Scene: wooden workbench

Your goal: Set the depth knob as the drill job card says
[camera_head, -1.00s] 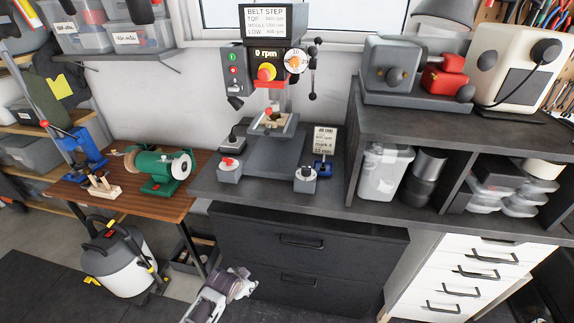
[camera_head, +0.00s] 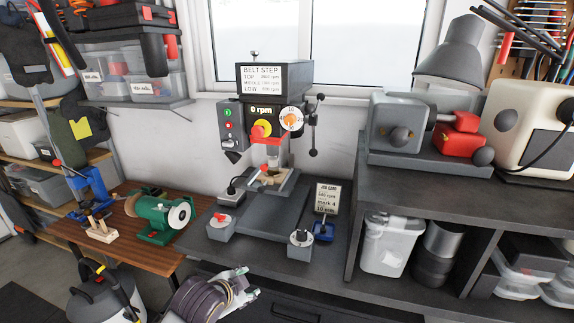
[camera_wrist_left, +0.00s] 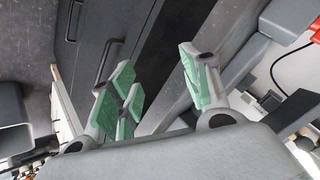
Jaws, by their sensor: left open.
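The drill press (camera_head: 275,100) stands at the back of the bench. An orange knob (camera_head: 291,118) sits on a white round dial at the right of its head; the dial's marks are too small to read. The job card (camera_head: 327,197) stands in a blue holder right of the press; I make out "mark 4" and, less surely, "10 mm". My left gripper (camera_head: 240,287) is low in front of the bench, well below the knob. In the left wrist view its green-padded fingers (camera_wrist_left: 158,88) are apart with nothing between them. My right gripper is out of view.
A yellow-and-red button (camera_head: 260,129) and a green-and-red switch box (camera_head: 230,122) are left of the knob. A black lever (camera_head: 314,125) is close on its right. A raised shelf (camera_head: 440,185) is at right.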

